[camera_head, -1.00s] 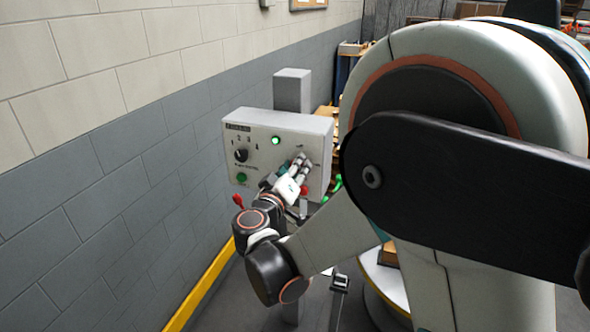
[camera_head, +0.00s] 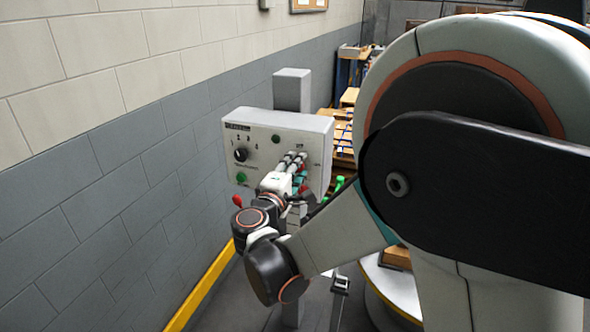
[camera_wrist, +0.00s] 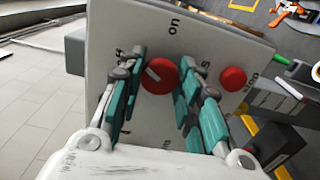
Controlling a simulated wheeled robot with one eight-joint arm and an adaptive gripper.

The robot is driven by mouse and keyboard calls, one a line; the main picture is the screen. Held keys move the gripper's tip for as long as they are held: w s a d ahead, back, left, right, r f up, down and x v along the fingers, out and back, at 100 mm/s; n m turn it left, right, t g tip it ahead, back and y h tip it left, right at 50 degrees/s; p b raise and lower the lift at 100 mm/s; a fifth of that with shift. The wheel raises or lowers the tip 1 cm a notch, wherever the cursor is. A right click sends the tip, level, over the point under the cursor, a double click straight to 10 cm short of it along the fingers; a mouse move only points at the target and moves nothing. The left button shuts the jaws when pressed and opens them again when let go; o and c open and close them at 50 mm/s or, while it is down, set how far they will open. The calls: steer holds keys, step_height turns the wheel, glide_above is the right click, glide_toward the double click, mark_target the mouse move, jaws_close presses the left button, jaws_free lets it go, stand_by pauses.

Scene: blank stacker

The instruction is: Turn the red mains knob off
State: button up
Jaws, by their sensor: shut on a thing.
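The red mains knob (camera_wrist: 160,76) is a round knob with a white pointer line, on the face of a light grey control box (camera_head: 318,124). The wrist view shows it between the teal-padded fingers of my gripper (camera_wrist: 160,62), which is shut on it. The pointer line is slanted, off the "ON" label (camera_wrist: 174,26). In the head view my gripper (camera_head: 294,163) is at the right part of the box face and hides the knob. A second red round button (camera_wrist: 233,79) sits beside the right finger, apart from the knob.
The box also has a black selector knob (camera_head: 241,155), a green button (camera_head: 241,177) and a dark green lamp (camera_head: 276,139). It is mounted on a grey post (camera_head: 292,88). A brick wall (camera_head: 120,140) runs along the left. Shelving (camera_head: 343,130) stands behind the box.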

steer(key=n, duration=0.5)
steer(key=shift+n, duration=0.7)
steer(key=o, duration=1.1)
steer(key=shift+a, duration=0.1)
steer(key=v, duration=1.2)
